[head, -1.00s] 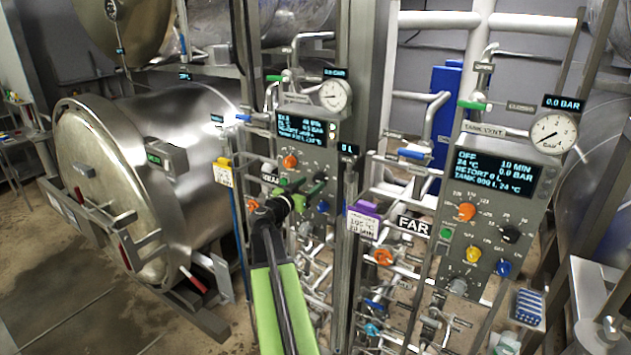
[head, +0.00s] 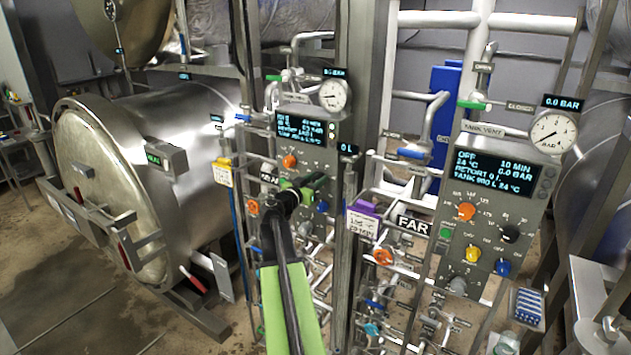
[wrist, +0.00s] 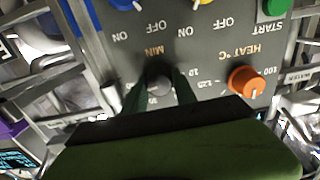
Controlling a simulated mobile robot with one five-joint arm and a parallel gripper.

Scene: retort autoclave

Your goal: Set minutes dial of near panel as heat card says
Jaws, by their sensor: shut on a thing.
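The near panel (head: 291,145) is the left grey box, with a lit display (head: 300,130) too blurred to read. Its minutes dial (wrist: 158,84), marked MIN, is a dark round knob in the upside-down wrist view. My gripper (wrist: 160,88) is shut on this dial, one finger on each side; in the head view my gripper (head: 312,184) hides the dial. The dial's pointer setting cannot be made out. A card with a purple top (head: 363,222) and a yellow-topped card (head: 222,172) hang by the panels; their print is too small to read surely.
The orange HEAT knob (wrist: 246,81) and green START button (wrist: 274,7) sit close by on the panel. The far panel (head: 480,215) stands to the right, with FAR sign (head: 413,225). Pipes and valves crowd below. The retort vessel (head: 110,190) is at left.

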